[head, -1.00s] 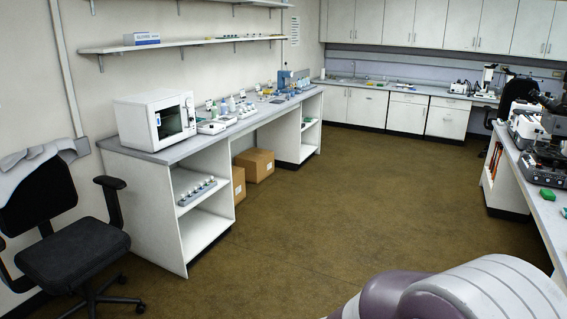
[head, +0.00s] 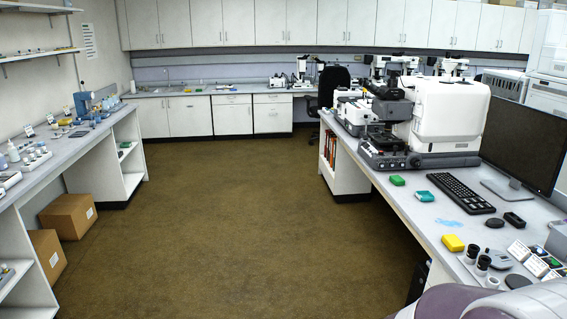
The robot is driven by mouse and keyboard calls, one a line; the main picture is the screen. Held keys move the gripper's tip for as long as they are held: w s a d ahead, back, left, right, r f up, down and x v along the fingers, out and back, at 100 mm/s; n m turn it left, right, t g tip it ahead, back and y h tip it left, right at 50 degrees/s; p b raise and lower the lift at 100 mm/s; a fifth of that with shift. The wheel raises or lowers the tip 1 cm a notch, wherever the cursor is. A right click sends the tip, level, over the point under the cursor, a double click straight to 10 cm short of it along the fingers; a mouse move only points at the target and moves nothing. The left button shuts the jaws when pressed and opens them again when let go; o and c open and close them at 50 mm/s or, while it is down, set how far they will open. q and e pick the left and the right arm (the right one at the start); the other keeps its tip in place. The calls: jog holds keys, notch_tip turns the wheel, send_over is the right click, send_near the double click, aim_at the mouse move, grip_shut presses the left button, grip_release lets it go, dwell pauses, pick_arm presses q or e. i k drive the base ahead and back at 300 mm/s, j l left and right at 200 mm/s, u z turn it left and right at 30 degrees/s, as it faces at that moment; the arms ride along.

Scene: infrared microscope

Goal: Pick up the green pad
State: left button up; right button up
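A small bright green block-like pad (head: 397,181) lies on the right-hand bench (head: 408,205), near its front edge and in front of the microscope. A teal piece (head: 425,196) lies just to its right, apart from it. Neither of my grippers shows in the head view. A part of my own body fills the bottom right corner, and nothing touches the green pad.
A large microscope (head: 390,130) stands behind the pad. A keyboard (head: 454,193), a monitor (head: 525,140), a yellow block (head: 452,243) and eyepieces (head: 476,262) share the bench. Cardboard boxes (head: 68,216) sit under the left bench. The floor (head: 220,230) between is clear.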

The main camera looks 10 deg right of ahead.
aim_at(397, 180)
jog(key=i+z, duration=0.15)
jog(key=i, duration=0.35)
jog(key=i+z, duration=0.15)
jog(key=i, duration=0.35)
jog(key=i+z, duration=0.15)
jog(key=i, duration=0.35)
jog(key=i+j+z, duration=0.15)
jog(key=i, duration=0.35)
jog(key=i+j+z, duration=0.15)
jog(key=i, duration=0.35)
jog(key=i+z, duration=0.1)
jog(key=i, duration=1.75)
